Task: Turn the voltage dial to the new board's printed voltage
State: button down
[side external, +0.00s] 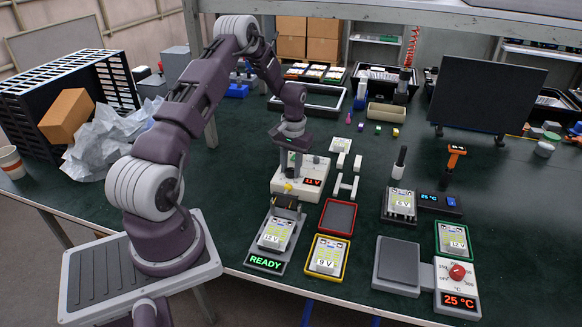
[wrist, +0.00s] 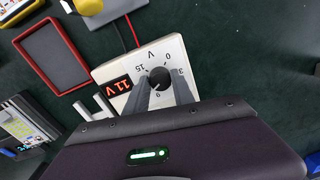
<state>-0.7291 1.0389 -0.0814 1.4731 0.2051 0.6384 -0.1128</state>
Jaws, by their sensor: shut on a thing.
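The voltage supply box (side external: 284,184) is pale with a red display reading 11 V; it also shows in the wrist view (wrist: 113,72). Its black voltage dial (wrist: 160,78) has a printed scale marked V with 0, 3, 9 and 15 legible. My gripper (wrist: 161,84) is shut on the dial, one finger on each side. A board (side external: 274,234) printed 12 V sits on the fixture lit READY. A board printed 9 V (side external: 327,255) lies in the yellow-rimmed tray. Another board (side external: 454,239), apparently 12 V, lies in the green-rimmed tray.
A red-rimmed tray (side external: 338,217) stands empty beside the supply box. Another board (side external: 401,202) sits on a black fixture. A red-knobbed box (side external: 457,272) reads 25 °C beside a grey plate (side external: 397,263). White bracket-like parts (side external: 347,177) stand just right of the supply box.

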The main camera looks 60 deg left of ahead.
jog(key=shift+m, duration=1.8)
jog(key=c, duration=1.1)
grip_release()
